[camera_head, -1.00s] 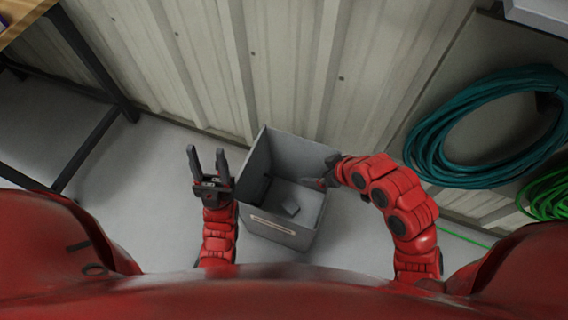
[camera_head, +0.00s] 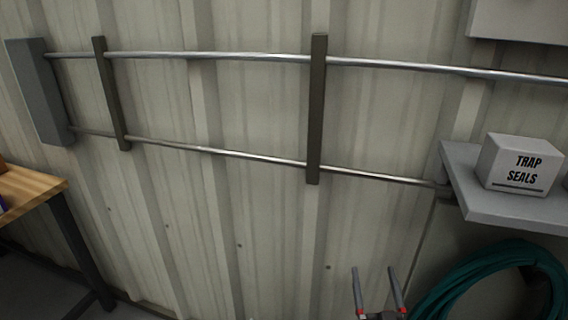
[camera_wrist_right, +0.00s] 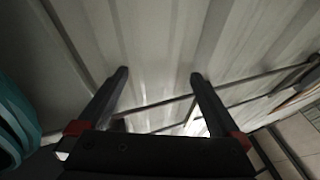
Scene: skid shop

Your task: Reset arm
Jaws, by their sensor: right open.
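My right gripper (camera_head: 376,290) shows at the bottom edge of the head view, fingers pointing up, spread apart with nothing between them. In the right wrist view its two dark fingers (camera_wrist_right: 158,78) are also apart and empty, in front of the pale corrugated wall. My left gripper is outside both current views.
Two metal pipes (camera_head: 225,55) run along the corrugated wall (camera_head: 250,110) on dark brackets. A grey shelf (camera_head: 520,212) at right holds a "TRAP SEALS" box (camera_head: 520,165). A teal hose coil (camera_head: 480,285) hangs below. A wooden-topped table (camera_head: 35,190) stands at left.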

